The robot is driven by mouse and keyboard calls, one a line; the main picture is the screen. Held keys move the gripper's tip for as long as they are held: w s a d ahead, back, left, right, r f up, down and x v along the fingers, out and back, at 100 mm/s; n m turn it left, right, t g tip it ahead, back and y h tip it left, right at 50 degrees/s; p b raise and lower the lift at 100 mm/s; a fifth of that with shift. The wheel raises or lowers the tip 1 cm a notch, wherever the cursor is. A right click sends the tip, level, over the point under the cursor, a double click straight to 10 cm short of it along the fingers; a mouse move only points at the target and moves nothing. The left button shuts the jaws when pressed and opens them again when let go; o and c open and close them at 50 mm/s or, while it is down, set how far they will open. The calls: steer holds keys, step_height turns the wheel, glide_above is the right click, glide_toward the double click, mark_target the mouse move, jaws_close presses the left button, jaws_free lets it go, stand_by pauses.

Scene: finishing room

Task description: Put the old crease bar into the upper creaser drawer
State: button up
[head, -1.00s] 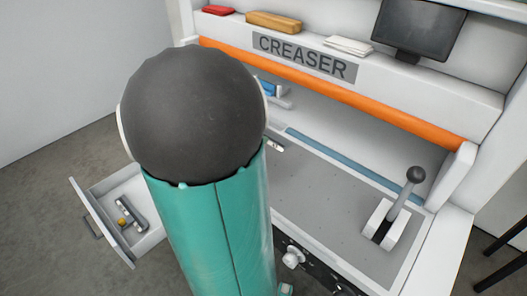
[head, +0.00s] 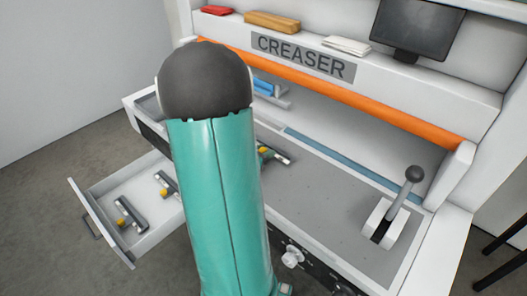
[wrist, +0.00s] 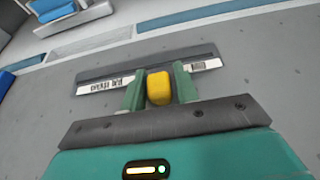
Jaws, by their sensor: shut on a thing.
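My gripper (wrist: 160,90) is shut on the yellow grip of a metal crease bar (wrist: 100,88); the yellow block sits between the green fingers. The bar carries small printed labels that I cannot read surely, so I cannot tell whether it is the old one. In the head view the held bar (head: 282,157) is at the grey bed of the creaser, partly behind my arm. Whether it touches the bed is unclear. An open white drawer (head: 152,240) juts out at the left. Two similar bars with yellow grips lie in it, one near its front (head: 131,215) and one deeper (head: 167,185).
The creaser's grey bed (head: 330,195) is mostly clear. A lever with a dark knob (head: 414,173) stands on its right. An orange bar (head: 350,95) crosses above the bed. A blue-handled item (head: 264,88) lies behind. A shelf above holds a monitor (head: 414,28).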

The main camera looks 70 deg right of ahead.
steer(key=shift+f, duration=0.1)
steer(key=o, duration=1)
steer(key=shift+r, duration=0.2)
steer(key=v, duration=1.2)
